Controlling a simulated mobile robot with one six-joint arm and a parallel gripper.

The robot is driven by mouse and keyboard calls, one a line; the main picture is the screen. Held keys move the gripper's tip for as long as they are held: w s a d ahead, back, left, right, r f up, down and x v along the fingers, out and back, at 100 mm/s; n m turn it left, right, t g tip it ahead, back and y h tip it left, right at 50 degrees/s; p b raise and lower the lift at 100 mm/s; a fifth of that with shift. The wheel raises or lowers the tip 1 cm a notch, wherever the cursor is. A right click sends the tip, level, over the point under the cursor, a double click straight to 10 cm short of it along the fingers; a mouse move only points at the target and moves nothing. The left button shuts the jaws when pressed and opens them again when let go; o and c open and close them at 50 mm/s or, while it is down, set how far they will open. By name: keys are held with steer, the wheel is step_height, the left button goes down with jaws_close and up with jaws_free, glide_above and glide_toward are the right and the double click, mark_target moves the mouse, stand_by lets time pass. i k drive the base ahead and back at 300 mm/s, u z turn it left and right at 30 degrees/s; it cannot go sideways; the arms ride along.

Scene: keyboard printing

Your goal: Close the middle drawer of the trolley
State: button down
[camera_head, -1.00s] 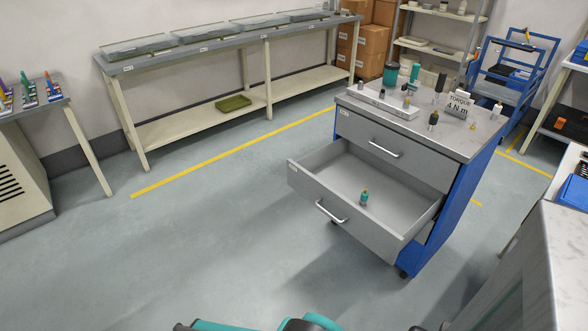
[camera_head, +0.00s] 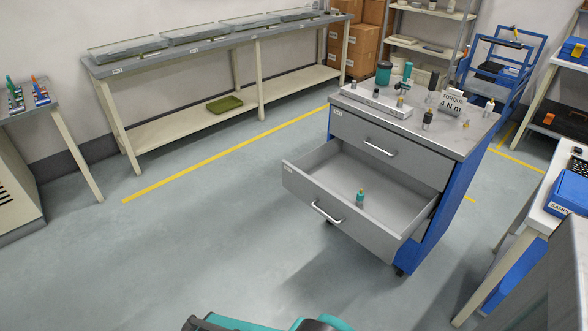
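The blue and grey trolley (camera_head: 441,213) stands right of the middle in the head view. Its middle drawer (camera_head: 303,200) is pulled well out toward the lower left, with a curved metal handle (camera_head: 327,213) on its front. One small teal and dark item with a yellowish top (camera_head: 360,198) stands upright in the drawer. The upper drawer (camera_head: 388,147) above it is shut. What lies below the middle drawer is mostly hidden by it. Teal parts of my own body show at the bottom edge. My gripper is not in view.
Small tools and a "TORQUE 4 N m" sign (camera_head: 450,102) stand on the trolley top. A workbench (camera_head: 548,190) with a blue bin (camera_head: 570,194) is close at the right. A long shelf table (camera_head: 216,45) runs along the back wall. The floor left of the drawer is clear.

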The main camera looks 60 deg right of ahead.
mark_target(328, 178)
steer(key=i, duration=1)
